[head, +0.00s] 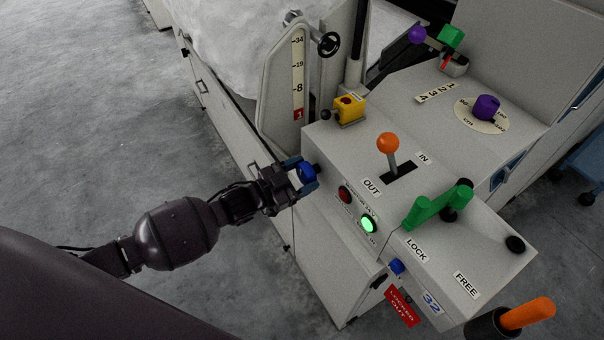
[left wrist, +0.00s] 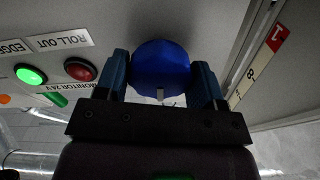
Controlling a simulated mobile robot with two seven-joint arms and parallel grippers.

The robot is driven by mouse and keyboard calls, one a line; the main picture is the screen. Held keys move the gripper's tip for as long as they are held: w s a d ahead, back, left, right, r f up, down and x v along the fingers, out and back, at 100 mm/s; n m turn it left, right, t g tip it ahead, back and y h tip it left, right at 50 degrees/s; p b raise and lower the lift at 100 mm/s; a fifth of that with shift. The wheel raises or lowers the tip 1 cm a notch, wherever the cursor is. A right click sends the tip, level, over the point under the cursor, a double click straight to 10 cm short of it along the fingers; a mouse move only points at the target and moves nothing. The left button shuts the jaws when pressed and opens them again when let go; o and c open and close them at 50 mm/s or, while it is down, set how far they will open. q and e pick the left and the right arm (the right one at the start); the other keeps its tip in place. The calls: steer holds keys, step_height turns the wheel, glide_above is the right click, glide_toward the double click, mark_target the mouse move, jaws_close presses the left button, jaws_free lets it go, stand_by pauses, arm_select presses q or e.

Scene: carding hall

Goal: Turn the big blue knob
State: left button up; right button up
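The big blue knob (head: 308,173) is on the left face of the grey control box, beside the red and green lamps. My left gripper (head: 304,174) is at it, with one blue finger on each side. In the left wrist view the round blue knob (left wrist: 160,66) fills the space between the fingers (left wrist: 161,85), and both fingers appear to touch its sides. A small pale mark shows at its lower edge. The knob's mount is hidden behind it. My right gripper is not in view.
An orange-topped lever (head: 388,143), a green handle (head: 438,205) and a yellow switch box (head: 349,109) stand on the control box. A red lamp (head: 344,194), lit green lamp (head: 369,225) and smaller blue knob (head: 397,266) are nearby. Floor at left is clear.

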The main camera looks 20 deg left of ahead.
arm_select(q)
steer(key=o, duration=0.5)
steer(key=shift+c, duration=0.2)
steer(key=shift+s+a, duration=0.35)
steer(key=shift+s, duration=0.05)
steer(key=p+v, duration=0.1)
steer(key=v, duration=0.8)
steer(key=shift+s+a, duration=0.25)
steer(key=shift+s, duration=0.05)
